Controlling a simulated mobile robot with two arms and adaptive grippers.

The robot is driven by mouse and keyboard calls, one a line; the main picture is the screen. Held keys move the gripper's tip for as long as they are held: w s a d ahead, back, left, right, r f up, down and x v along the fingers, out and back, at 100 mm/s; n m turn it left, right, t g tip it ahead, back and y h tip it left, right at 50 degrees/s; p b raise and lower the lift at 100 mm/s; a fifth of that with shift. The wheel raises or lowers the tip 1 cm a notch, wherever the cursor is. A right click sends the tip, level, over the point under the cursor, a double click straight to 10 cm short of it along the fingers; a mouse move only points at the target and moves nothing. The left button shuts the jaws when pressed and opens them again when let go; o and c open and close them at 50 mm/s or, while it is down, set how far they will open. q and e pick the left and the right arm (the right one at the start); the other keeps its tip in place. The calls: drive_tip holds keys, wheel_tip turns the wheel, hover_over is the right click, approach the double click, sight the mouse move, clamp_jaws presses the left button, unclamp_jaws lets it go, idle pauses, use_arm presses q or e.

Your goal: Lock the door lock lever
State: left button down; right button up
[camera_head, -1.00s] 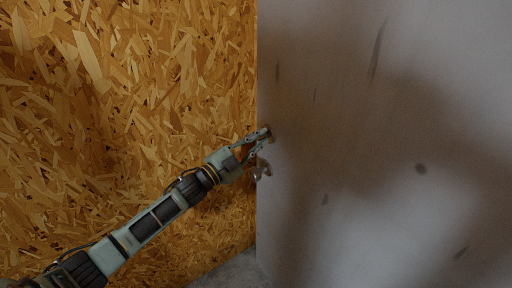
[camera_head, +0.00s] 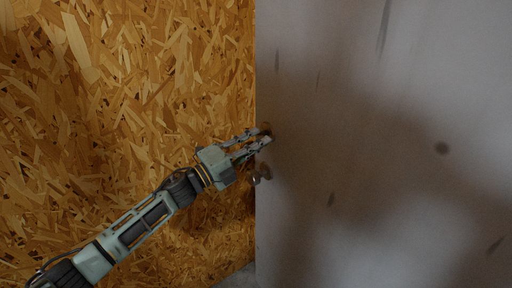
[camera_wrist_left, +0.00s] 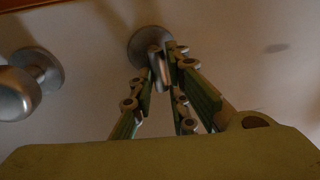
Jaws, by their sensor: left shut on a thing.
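The door (camera_head: 370,190) is a pale, scuffed panel filling the right of the head view. The lock lever (camera_wrist_left: 156,62) stands out from a round metal plate on the door in the left wrist view; in the head view it is mostly hidden behind the fingertips. My left gripper (camera_head: 265,136) is at the door's left edge. In the left wrist view its fingers (camera_wrist_left: 165,68) are closed around the lever, one on each side. A round metal door knob (camera_head: 262,174) sits just below the gripper; it also shows at the left of the wrist view (camera_wrist_left: 20,90). My right gripper is not in view.
A wall of pressed wood chips (camera_head: 110,100) fills the left of the head view, beside the door's edge. A strip of grey floor (camera_head: 240,277) shows at the bottom. The space in front of the door is clear.

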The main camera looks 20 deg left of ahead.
use_arm(q)
drive_tip(key=shift+d+f, duration=0.15)
drive_tip(key=shift+f, duration=0.25)
drive_tip(key=c, duration=1.8)
unclamp_jaws()
drive_tip(key=shift+o, duration=0.3)
drive_tip(key=shift+r, duration=0.1)
drive_tip(key=v, duration=1.2)
